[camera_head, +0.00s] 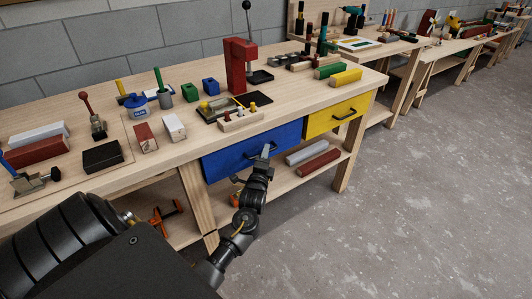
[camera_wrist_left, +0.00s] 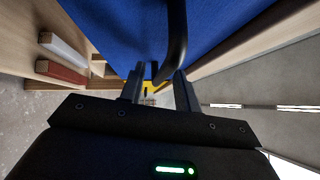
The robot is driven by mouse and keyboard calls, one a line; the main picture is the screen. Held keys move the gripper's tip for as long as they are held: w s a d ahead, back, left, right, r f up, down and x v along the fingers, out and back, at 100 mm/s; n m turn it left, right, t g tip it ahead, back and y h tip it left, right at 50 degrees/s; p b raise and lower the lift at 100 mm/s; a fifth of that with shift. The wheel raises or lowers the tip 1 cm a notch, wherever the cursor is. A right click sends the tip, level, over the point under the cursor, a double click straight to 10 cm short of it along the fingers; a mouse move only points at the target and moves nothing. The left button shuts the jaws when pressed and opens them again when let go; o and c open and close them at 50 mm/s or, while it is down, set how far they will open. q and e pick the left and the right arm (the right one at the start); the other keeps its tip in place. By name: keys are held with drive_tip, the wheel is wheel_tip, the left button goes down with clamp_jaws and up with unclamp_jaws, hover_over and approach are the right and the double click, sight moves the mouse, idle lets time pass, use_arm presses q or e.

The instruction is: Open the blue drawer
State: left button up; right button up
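The blue drawer (camera_head: 228,159) is under the top of the near workbench, left of a yellow drawer. Its front looks about flush with the bench, so it appears shut or nearly so. Its black handle (camera_wrist_left: 178,35) shows large in the left wrist view, against the blue front (camera_wrist_left: 110,25). My left gripper (camera_head: 267,150) is at the handle in the head view. In the left wrist view its fingers (camera_wrist_left: 160,90) are apart, and the handle's curved end lies at the gap between them. I cannot tell whether they touch it. My right gripper is not in view.
The yellow drawer (camera_head: 337,115) has its own black handle. Grey and dark red bars (camera_head: 318,162) lie on the lower shelf. A red press (camera_head: 236,66) and several blocks and tools stand on the benchtop (camera_head: 195,147). The grey floor (camera_head: 400,220) to the right is clear.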

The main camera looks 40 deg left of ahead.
use_arm(q)
drive_tip(key=shift+w+a+r, duration=0.1)
drive_tip(key=shift+w+a, duration=0.25)
drive_tip(key=shift+w, duration=0.3)
clamp_jaws()
